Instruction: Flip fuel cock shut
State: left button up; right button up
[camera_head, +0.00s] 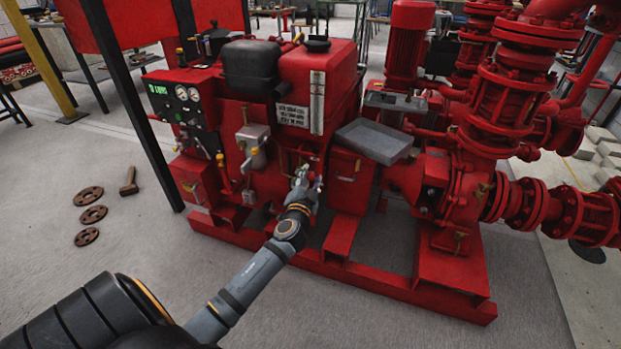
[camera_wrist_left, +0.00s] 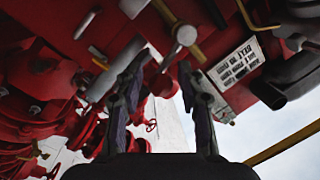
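My left gripper (camera_head: 304,178) reaches up to the front of the red pump engine (camera_head: 318,70), just below its fuel tank. In the left wrist view my gripper (camera_wrist_left: 164,66) has its two fingers spread, with a clear gap between them. A small round silver fitting (camera_wrist_left: 186,35) with a thin brass-coloured rod shows just beyond the fingertips. A red rod-like part shows close to the gap, and I cannot tell whether a finger touches it. I cannot make out for certain which part is the fuel cock; in the head view the gripper covers this area. My right gripper is not in view.
A gauge panel (camera_head: 183,103) and a grey lever box (camera_head: 254,147) are left of my gripper. A grey box (camera_head: 374,141) juts out at the right. The red base frame (camera_head: 350,275) runs below my arm. Rusty discs (camera_head: 93,214) and a hammer (camera_head: 129,182) lie on the floor.

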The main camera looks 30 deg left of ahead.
pick_arm(q)
grip_shut()
jog(key=shift+f+m+b, duration=0.85)
jog(key=shift+m+b, duration=0.2)
jog(key=shift+m, duration=0.05)
jog(key=shift+d+m, duration=0.1)
jog(key=shift+m, duration=0.3)
jog(key=shift+r, duration=0.1)
jog(key=shift+o, duration=1.6)
grip_release()
jog(key=v, duration=1.2)
jog(key=shift+f, duration=0.25)
